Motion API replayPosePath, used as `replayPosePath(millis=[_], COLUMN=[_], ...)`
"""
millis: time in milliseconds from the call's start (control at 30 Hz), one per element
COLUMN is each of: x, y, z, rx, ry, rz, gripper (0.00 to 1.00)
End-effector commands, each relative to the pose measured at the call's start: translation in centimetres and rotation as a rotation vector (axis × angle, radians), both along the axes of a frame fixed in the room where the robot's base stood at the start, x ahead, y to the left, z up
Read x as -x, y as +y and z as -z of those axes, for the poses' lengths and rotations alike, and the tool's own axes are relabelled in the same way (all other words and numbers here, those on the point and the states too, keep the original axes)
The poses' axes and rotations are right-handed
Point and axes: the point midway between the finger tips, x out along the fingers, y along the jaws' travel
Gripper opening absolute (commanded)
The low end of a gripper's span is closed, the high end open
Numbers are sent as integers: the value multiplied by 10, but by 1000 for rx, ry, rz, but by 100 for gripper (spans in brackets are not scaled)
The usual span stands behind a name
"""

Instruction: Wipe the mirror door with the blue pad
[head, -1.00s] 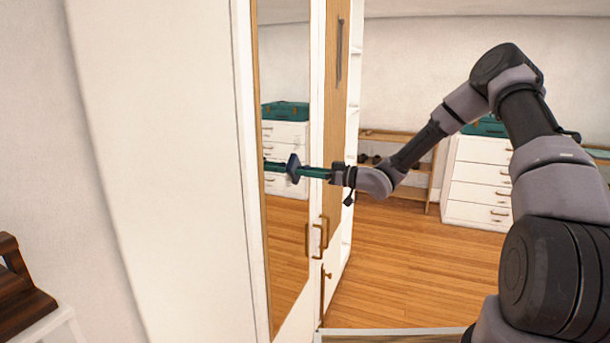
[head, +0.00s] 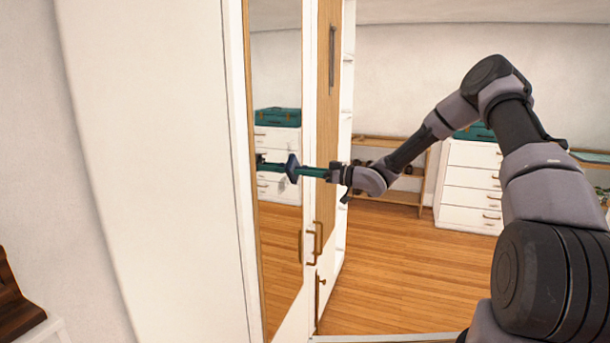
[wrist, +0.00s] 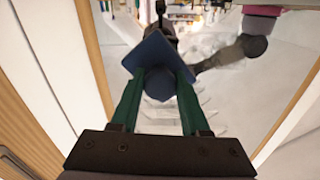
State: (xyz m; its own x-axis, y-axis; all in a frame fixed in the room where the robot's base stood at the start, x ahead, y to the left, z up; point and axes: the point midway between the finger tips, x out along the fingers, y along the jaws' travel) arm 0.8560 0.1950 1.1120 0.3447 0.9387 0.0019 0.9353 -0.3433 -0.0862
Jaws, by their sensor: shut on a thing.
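The mirror door (head: 278,225) is a tall mirror in a wooden frame on the white wardrobe. The blue pad (head: 292,167) is at the mirror's surface or very close to it; contact cannot be made out. My gripper (head: 301,170) has green fingers, shut on the pad's round blue knob. In the wrist view, the pad (wrist: 150,52) is a tilted blue square beyond my fingertips (wrist: 160,84). The mirror (wrist: 222,100) fills much of that view, with my arm reflected. Pale patches show around the pad, perhaps smears or reflections.
A second wooden door panel (head: 328,120) is right of the mirror, with handles (head: 318,238) low between them. White drawers (head: 470,185) and a low wooden shelf (head: 400,190) stand behind. Open wooden floor (head: 410,260) lies right of the wardrobe.

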Motion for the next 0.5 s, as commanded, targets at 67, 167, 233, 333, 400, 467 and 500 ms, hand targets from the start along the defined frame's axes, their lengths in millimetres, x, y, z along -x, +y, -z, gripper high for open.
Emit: replayPosePath(millis=[67,167,233,333,400,467,500], x=[0,-1,-1,0,3,7,11], y=[0,1,2,3,4,6,7], z=[-8,-16,-22,-26,-26,-26,-26], rx=[1,1,1,0,-1,-1,-1], ry=[-3,-3,-3,-2,-1,-1,-1], rz=[0,0,0,-1,-3,-4,-5], gripper=[1,1,1,1,1,1,1])
